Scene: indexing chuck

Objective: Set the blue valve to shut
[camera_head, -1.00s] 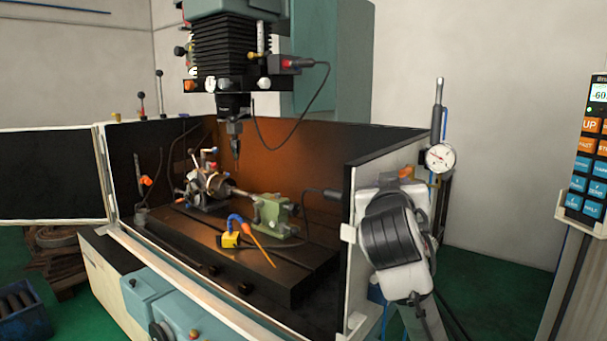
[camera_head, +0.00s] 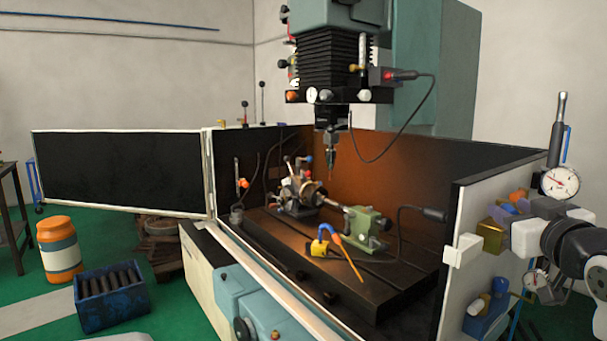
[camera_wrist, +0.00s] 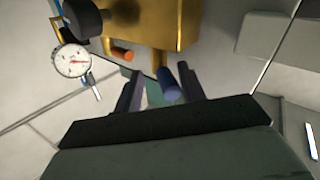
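A brass block with an orange handle and a blue handle shows in the wrist view. The blue valve's handle (camera_wrist: 169,84) is a short dark-blue bar below the brass block (camera_wrist: 170,22). My gripper (camera_wrist: 158,76) has its two dark fingers apart, with the blue handle between them and a gap seen on each side; I cannot tell whether either finger touches it. In the head view the brass block (camera_head: 490,236) is at the right, on the enclosure's outer side, with my arm close against it. The blue handle (camera_head: 508,208) is small there, and its exact angle is unclear.
A dial gauge (camera_wrist: 72,61) is left of the block; it also shows in the head view (camera_head: 560,182). The white enclosure wall (camera_head: 462,250) stands left of my arm. A blue crate (camera_head: 118,298) and an orange drum (camera_head: 58,250) are far left.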

